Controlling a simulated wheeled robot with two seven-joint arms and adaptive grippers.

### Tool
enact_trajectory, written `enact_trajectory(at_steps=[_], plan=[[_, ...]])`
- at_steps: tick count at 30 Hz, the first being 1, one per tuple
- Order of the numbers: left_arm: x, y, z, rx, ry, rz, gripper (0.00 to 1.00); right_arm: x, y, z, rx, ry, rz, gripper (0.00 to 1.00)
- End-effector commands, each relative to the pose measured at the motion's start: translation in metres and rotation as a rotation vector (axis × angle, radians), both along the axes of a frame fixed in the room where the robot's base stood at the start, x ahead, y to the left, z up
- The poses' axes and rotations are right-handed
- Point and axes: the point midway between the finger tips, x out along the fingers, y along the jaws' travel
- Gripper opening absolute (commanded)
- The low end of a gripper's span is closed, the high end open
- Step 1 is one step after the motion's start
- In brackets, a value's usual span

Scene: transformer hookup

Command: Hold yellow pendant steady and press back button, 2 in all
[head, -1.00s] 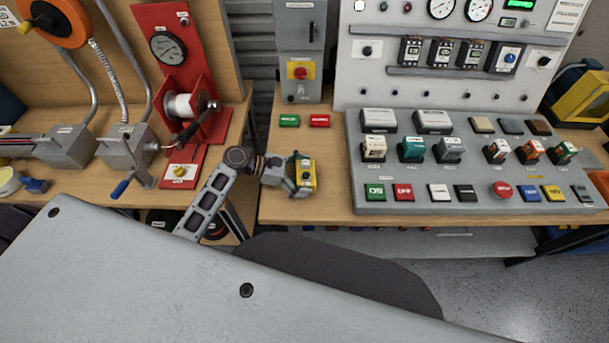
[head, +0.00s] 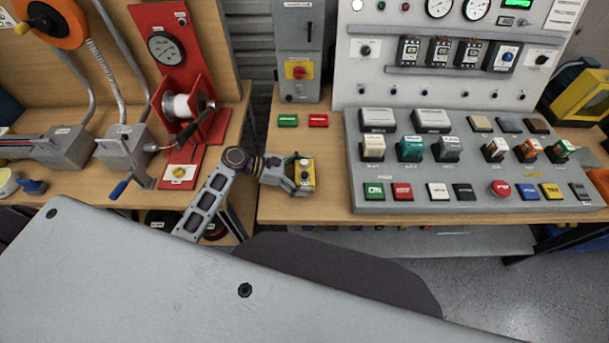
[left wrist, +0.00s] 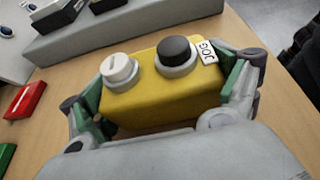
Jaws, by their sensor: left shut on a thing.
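The yellow pendant (head: 307,176) is a small box standing on the wooden bench left of the grey control panel. In the left wrist view the pendant (left wrist: 160,98) has a white button (left wrist: 119,70), a black button (left wrist: 175,52) and a "JOG" label on top. My left gripper (head: 301,174) is shut on it, with green-padded fingers (left wrist: 165,92) against its two ends. Both buttons are uncovered in the wrist view. The pendant's underside is hidden there. My right gripper is not in view.
The grey control panel (head: 462,205) with several coloured buttons and switches stands to the right. A green block (head: 287,120) and a red block (head: 318,120) lie behind the pendant. A red reel stand (head: 165,50) is on the left bench, across a gap.

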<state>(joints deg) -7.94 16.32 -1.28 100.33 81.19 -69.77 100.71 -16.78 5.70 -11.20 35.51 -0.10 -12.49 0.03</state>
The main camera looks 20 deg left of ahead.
Motion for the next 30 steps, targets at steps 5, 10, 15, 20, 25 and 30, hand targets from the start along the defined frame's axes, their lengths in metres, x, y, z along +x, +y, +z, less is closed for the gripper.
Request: enact_trajectory(at_steps=[5, 10, 15, 20, 25, 30], plan=[[0.0, 0.0002, 0.0001, 0.0, 0.0, 0.0, 0.57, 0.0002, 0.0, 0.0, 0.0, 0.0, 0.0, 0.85], [0.0001, 0.0002, 0.0001, 0.0, 0.0, 0.0, 0.57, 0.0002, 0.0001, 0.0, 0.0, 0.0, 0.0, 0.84], [0.0001, 0.0002, 0.0001, 0.0, 0.0, 0.0, 0.57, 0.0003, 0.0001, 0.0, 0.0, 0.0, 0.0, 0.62], [0.0001, 0.0002, 0.0001, 0.0, 0.0, 0.0, 0.57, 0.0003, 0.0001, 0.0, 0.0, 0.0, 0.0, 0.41], [0.0001, 0.0002, 0.0001, 0.0, 0.0, 0.0, 0.57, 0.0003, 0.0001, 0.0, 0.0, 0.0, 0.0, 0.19], [0.0001, 0.0002, 0.0002, 0.0, 0.0, 0.001, 0.57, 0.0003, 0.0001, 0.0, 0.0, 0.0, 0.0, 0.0]])
